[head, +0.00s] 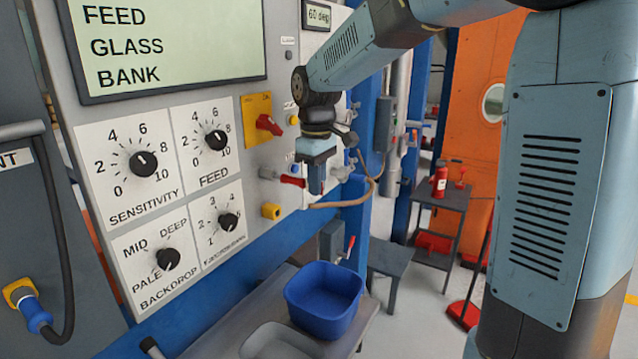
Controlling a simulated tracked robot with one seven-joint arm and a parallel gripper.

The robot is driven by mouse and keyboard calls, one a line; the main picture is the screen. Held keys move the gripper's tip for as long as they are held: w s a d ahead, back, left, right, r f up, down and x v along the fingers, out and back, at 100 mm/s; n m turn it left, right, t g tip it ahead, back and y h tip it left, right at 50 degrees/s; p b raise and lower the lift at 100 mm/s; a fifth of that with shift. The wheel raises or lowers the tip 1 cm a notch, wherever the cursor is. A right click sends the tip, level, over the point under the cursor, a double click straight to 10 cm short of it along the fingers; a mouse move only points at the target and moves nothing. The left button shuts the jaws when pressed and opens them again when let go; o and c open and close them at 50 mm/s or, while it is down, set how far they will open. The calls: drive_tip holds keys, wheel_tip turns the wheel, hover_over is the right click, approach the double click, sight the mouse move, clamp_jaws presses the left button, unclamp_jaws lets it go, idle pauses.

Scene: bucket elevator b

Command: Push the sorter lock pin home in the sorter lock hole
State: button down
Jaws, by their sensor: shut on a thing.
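My gripper (314,186) is in front of the right part of the grey panel, fingers pointing down. It is shut on a red-handled pin, which I take to be the sorter lock pin (291,181). The red part sticks out to the left of the fingers, toward the panel. A small metal piece (268,173) lies in line with it at the panel face. The sorter lock hole cannot be made out, so I cannot tell how deep the pin sits. The fingers hide the pin's right end.
The panel has dials, a red rotary switch (268,125) on a yellow plate, and a yellow block (271,211) below the pin. A brown hose (345,204) hangs close on the gripper's right. A blue bin (324,303) stands on a grey bench below.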

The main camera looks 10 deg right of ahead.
drive_tip(key=shift+w+a, duration=0.75)
drive_tip(key=shift+a, duration=0.15)
drive_tip(key=c, duration=1.2)
unclamp_jaws()
drive_tip(key=shift+r, duration=0.1)
wheel_tip(320, 180, up, 14)
drive_tip(key=shift+f, duration=0.25)
drive_tip(key=s+d+f+m+t, duration=0.2)
drive_tip(key=s+d+f+m, duration=0.1)
drive_tip(key=s+d, duration=0.3)
drive_tip(key=s+d+f+m+t, duration=0.1)
drive_tip(key=s+d+f+m, duration=0.2)
drive_tip(key=s+d, duration=0.3)
drive_tip(key=s+d+f+m+t, duration=0.2)
drive_tip(key=s+d+f+m, duration=0.2)
drive_tip(key=s, duration=0.8)
drive_tip(key=shift+s+d+t, duration=0.15)
drive_tip(key=shift+d, duration=0.35)
drive_tip(key=shift+s+d+t, duration=0.15)
drive_tip(key=shift+d, duration=0.3)
